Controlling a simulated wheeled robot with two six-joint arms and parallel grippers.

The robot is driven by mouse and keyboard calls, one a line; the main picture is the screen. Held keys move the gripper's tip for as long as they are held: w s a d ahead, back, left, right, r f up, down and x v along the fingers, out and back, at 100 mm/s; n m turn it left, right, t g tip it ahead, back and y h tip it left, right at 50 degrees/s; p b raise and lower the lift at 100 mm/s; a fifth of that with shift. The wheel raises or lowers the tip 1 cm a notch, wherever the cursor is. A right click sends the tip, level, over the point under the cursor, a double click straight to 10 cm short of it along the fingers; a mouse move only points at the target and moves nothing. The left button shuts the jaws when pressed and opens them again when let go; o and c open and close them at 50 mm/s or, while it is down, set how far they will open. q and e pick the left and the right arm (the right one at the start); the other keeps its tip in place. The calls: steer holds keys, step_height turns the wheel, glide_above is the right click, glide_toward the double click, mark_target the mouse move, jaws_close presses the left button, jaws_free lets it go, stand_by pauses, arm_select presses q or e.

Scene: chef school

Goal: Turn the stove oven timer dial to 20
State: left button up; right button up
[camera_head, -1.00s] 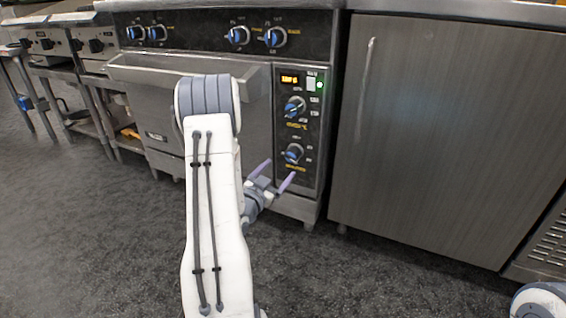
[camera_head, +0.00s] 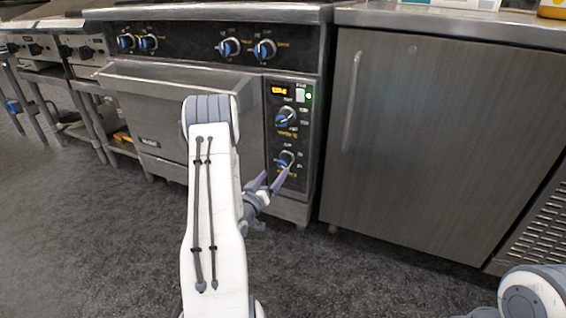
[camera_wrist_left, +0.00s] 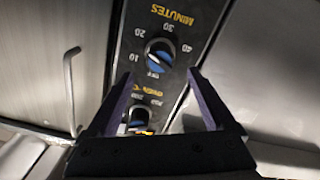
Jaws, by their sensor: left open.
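The timer dial (camera_head: 285,159) is the lower blue-and-silver knob on the stove's right control panel. In the left wrist view, upside down, the timer dial (camera_wrist_left: 158,54) has marks 10 to 40, OFF and the word MINUTES. Its exact pointer setting is hard to read. My left gripper (camera_head: 273,176) is open and empty, its fingertips just in front of and slightly below the dial. In the left wrist view my left gripper (camera_wrist_left: 160,77) has its fingers apart, with the dial between and beyond the tips. My right gripper is not in view.
The oven temperature dial (camera_head: 286,117) sits above the timer dial, under a lit orange display (camera_head: 280,90). The oven door handle (camera_head: 170,82) juts out at left. A steel cabinet (camera_head: 430,150) stands at right. The floor in front is clear.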

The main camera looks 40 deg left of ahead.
mark_target(281, 166)
arm_select(q)
steer(key=b+x, duration=0.2)
steer(key=x, duration=0.5)
steer(key=shift+f+b, duration=0.15)
steer(key=shift+b, duration=0.15)
steer(key=shift+w+a, duration=0.15)
steer(key=shift+w, duration=0.35)
steer(key=shift+c, duration=0.4)
steer(key=c, duration=1.3)
steer(key=shift+m, duration=0.5)
steer(key=shift+m+p, duration=0.3)
steer(key=shift+p, duration=0.05)
